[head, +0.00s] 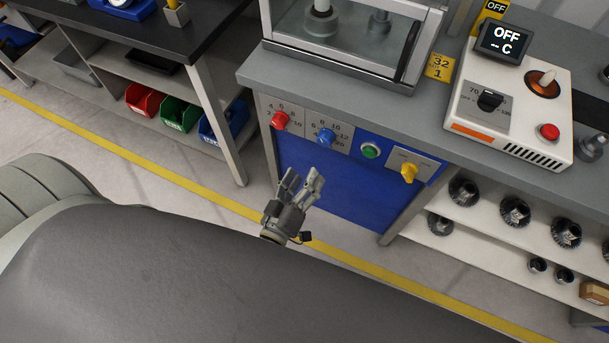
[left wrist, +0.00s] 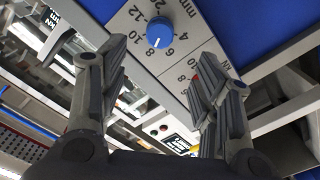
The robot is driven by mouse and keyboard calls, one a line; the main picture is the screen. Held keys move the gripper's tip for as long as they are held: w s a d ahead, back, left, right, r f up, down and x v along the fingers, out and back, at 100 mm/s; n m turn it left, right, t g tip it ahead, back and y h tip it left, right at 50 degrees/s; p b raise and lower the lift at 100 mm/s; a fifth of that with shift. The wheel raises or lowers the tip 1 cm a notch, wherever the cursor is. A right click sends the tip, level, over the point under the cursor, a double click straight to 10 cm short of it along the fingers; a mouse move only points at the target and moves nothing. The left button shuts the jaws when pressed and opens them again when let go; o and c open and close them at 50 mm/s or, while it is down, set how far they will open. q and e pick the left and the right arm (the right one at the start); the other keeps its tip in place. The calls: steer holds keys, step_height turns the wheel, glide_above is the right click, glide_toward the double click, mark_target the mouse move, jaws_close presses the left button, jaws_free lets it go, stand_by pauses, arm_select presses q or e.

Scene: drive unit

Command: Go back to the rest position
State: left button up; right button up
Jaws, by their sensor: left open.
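My left gripper (head: 301,186) is open and empty, in front of the blue front of the drive unit (head: 330,190), below its knobs. In the left wrist view its two fingers (left wrist: 155,85) stand apart with nothing between them. The blue knob (head: 325,137) is on a grey scale plate and also shows in the left wrist view (left wrist: 160,32), beyond the fingertips. The red knob (head: 281,120) is to its left, the green button (head: 371,151) and yellow switch (head: 408,172) to its right. My right gripper is not in view.
A control box (head: 510,105) with a display reading OFF stands on the bench top (head: 330,88), beside a clear-windowed enclosure (head: 345,40). A lower shelf (head: 480,240) holds several dark round parts. Red, green and blue bins (head: 180,114) sit under the left bench. A yellow line (head: 150,169) crosses the floor.

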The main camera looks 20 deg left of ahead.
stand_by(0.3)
arm_select(q)
steer(key=s+f+m+g+h, duration=0.1)
steer(key=s+f+m+g, duration=0.3)
steer(key=f, duration=0.8)
steer(key=s+f+m+g, duration=0.2)
steer(key=s+f+g, duration=0.4)
steer(key=f, duration=0.6)
steer(key=s+a+f+m+g, duration=0.1)
steer(key=s+a+f+g, duration=0.2)
steer(key=s+f, duration=0.3)
steer(key=s+a+f+m+g+y, duration=0.1)
steer(key=s+a+f+g, duration=0.3)
steer(key=s, duration=1.1)
step_height(320, 180, down, 4)
steer(key=shift+s+a+r+m+y, duration=0.2)
steer(key=shift+s+a+m+y, duration=0.1)
steer(key=shift+a+m, duration=0.4)
